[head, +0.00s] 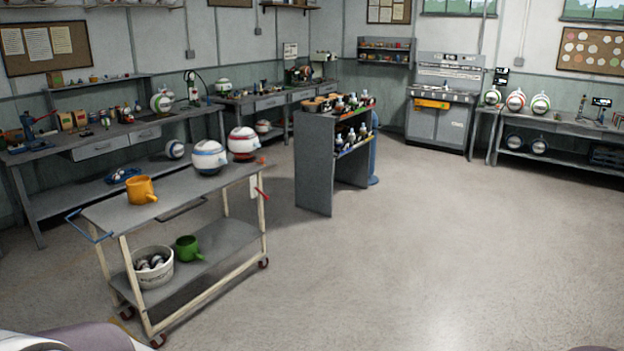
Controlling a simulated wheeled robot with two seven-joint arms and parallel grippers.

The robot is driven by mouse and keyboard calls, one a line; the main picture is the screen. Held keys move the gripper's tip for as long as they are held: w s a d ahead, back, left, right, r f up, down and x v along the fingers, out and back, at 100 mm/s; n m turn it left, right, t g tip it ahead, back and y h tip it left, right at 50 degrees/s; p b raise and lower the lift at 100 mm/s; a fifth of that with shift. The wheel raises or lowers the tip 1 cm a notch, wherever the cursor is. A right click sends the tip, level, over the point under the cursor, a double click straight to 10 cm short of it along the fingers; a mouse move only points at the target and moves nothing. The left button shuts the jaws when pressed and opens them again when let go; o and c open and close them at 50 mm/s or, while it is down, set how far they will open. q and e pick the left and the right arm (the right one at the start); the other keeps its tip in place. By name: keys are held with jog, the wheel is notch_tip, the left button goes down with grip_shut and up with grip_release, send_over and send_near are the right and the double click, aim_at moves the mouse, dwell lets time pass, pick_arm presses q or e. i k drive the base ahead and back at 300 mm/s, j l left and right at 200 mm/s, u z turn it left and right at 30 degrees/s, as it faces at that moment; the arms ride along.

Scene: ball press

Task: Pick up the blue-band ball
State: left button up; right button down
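A blue-band ball (209,157), white with a blue stripe around it and a small top piece, sits on the upper shelf of a wheeled cart (172,203) at the left in the head view. Neither gripper is in view. Only a pale and purple part of my own body shows at the bottom left corner, and a small sliver at the bottom right.
An orange mug (141,190) stands on the cart's top. A white bucket (152,268) and green mug (188,248) are on its lower shelf. A cluttered workbench (100,146) runs behind. A grey shelf unit (313,165) stands mid-room. Open floor (420,265) lies to the right.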

aim_at(208, 157)
jog(key=i, duration=2.8)
jog(key=i+u, duration=0.15)
jog(key=i, duration=0.4)
jog(key=i+l+u, duration=0.15)
jog(key=i, duration=0.35)
jog(key=i+l+u, duration=0.2)
jog(key=i, duration=0.35)
jog(key=i+l+u, duration=0.2)
jog(key=i+u, duration=0.15)
jog(key=i+l+u, duration=0.7)
jog(key=l, duration=0.1)
